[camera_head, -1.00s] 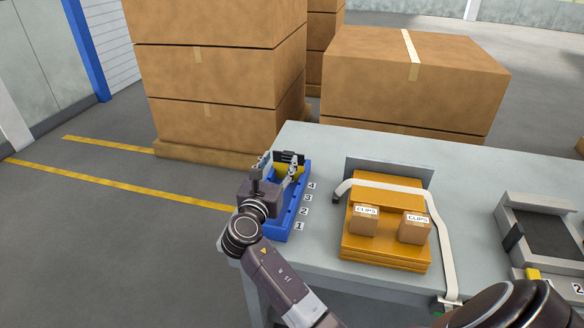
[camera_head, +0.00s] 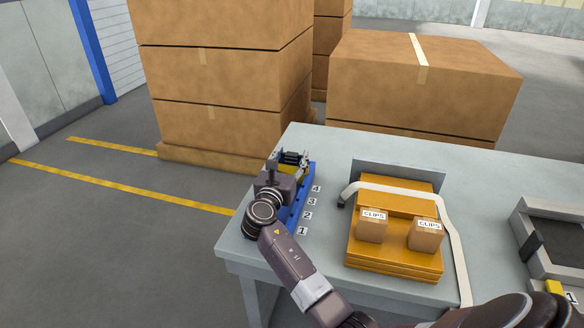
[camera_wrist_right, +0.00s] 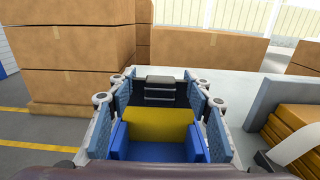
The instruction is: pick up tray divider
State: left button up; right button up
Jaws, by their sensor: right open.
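A blue tray (camera_head: 304,190) sits at the left end of the table, beside labels numbered 1 to 4. It also shows in the wrist view (camera_wrist_right: 125,139). A yellow panel (camera_wrist_right: 158,124), which looks like the tray divider, stands across the tray. My right gripper (camera_head: 291,157) is over the tray's far part. In the wrist view my right gripper (camera_wrist_right: 160,76) is open, its blue-padded fingers on either side of the yellow panel. I cannot tell whether they touch it. My gripper hides much of the tray in the head view. My left gripper is not in view.
An orange stand (camera_head: 392,262) with two CLIPS boxes (camera_head: 372,226) and a pale strip (camera_head: 455,240) stands right of the tray. A grey-framed dark tray (camera_head: 560,245) is at the right. Tall cardboard stacks (camera_head: 220,90) stand behind the table.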

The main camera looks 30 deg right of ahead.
jog(key=shift+w+d, duration=0.25)
jog(key=shift+d, duration=0.05)
jog(key=shift+c, duration=0.2)
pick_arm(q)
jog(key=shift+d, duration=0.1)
pick_arm(e)
jog(key=c, duration=1)
